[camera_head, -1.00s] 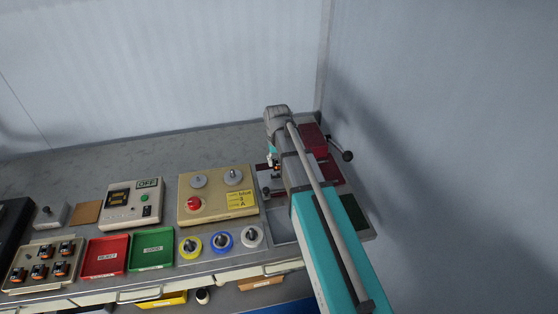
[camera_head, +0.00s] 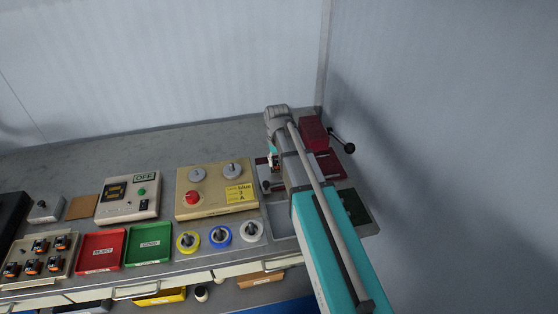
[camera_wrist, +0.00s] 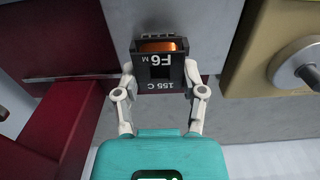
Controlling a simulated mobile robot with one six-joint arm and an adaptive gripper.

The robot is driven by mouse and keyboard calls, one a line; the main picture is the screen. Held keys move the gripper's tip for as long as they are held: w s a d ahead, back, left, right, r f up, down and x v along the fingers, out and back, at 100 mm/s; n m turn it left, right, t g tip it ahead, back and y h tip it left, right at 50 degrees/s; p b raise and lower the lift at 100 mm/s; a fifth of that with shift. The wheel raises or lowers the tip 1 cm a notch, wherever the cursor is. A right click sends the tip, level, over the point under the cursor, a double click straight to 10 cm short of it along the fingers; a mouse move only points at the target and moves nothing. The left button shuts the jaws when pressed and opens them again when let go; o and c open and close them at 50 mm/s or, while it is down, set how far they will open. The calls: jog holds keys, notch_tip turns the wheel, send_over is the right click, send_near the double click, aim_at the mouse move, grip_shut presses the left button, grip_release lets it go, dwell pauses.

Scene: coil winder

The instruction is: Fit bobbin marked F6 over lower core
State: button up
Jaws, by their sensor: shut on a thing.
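The bobbin marked F6 (camera_wrist: 160,75) is a dark block with copper-orange winding, white "F6 M" and "155 C" lettering and a square opening. My gripper (camera_wrist: 160,82) is shut on it, one pale finger at each side. The bobbin appears above a grey surface; the wrist view does not show whether it touches anything below. In the head view my gripper (camera_head: 274,160) is at the left side of the dark red machine (camera_head: 314,134), largely screened by my arm. I cannot make out the lower core in either view.
A dark red part (camera_wrist: 75,125) is close left of my gripper. The beige panel with knobs (camera_head: 214,207) stands close on its other side. A black-knobbed lever (camera_head: 349,147) sticks out at the machine's right. Red (camera_head: 101,269) and green (camera_head: 148,257) trays lie farther left.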

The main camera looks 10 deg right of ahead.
jog(key=shift+f+b, duration=0.45)
jog(key=o, duration=1.2)
jog(key=shift+o, duration=0.2)
